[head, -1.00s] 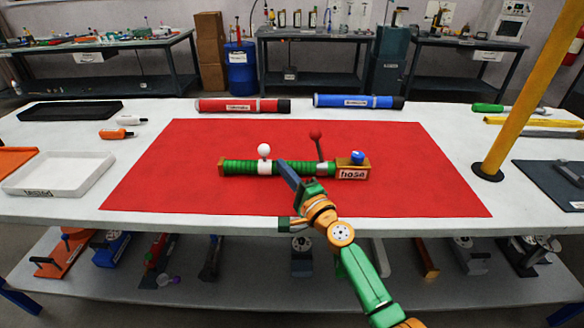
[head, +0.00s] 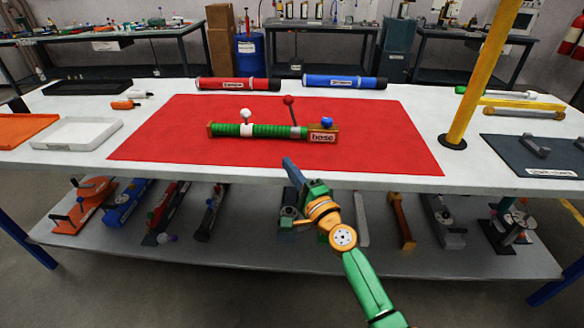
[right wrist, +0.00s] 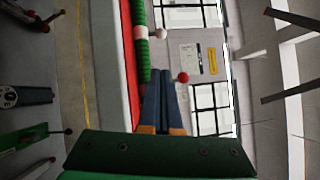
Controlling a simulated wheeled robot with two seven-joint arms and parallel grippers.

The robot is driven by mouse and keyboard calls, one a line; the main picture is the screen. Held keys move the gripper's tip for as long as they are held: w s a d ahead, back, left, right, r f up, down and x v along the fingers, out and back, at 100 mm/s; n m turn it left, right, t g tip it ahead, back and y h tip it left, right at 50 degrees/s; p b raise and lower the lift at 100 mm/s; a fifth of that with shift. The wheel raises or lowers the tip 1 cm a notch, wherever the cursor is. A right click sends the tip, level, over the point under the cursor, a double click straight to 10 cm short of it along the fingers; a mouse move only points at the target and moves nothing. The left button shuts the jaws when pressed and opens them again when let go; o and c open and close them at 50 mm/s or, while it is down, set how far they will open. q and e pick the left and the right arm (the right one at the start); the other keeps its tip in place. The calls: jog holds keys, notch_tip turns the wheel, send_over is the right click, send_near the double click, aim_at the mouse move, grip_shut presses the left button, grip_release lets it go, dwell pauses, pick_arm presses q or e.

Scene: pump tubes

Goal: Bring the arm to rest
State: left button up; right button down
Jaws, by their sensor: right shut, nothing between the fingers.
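My right gripper (head: 289,166) is in front of the table's front edge in the head view, apart from everything on the table. Its fingers are closed together and empty; they also show in the right wrist view (right wrist: 160,85). The green hose pump (head: 270,131) lies across the red mat (head: 380,150), with a white ball (head: 246,113), a red-topped lever (head: 289,101) and a blue knob (head: 327,122). Its right end block bears a label that reads "hose". My left gripper is not seen.
A yellow post (head: 480,80) stands on the table at the right. A red tube (head: 232,84) and a blue tube (head: 340,82) lie behind the mat. A white tray (head: 77,133) is at the left. A lower shelf (head: 250,250) with several devices runs below the tabletop.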

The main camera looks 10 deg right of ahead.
jog(key=s+a+f+n+g+y, duration=0.1)
jog(key=s+a+f+n+g, duration=0.2)
jog(key=s+f+n+g, duration=0.35)
jog(key=s+a+f+n+g+y, duration=0.1)
jog(key=s+a+f+n+g, duration=0.15)
jog(key=s+f+n, duration=0.7)
jog(key=s+d+f+n+g+h, duration=0.1)
jog(key=s+d+f+g+h, duration=0.25)
jog(key=s+d, duration=0.45)
jog(key=s+d+f+n+g+h, duration=0.1)
jog(key=s+d+f+g+h, duration=0.2)
jog(key=s, duration=0.8)
notch_tip(320, 180, down, 14)
jog(key=s+d+f+h, duration=0.1)
jog(key=s, duration=0.1)
jog(key=s+d+f+g, duration=0.2)
jog(key=s+f, duration=0.8)
jog(key=s, duration=0.2)
notch_tip(320, 180, up, 13)
jog(key=p, duration=1.2)
jog(key=shift+s+d+f+p, duration=0.15)
jog(key=shift+d+f+p, duration=0.05)
jog(key=shift+p, duration=0.15)
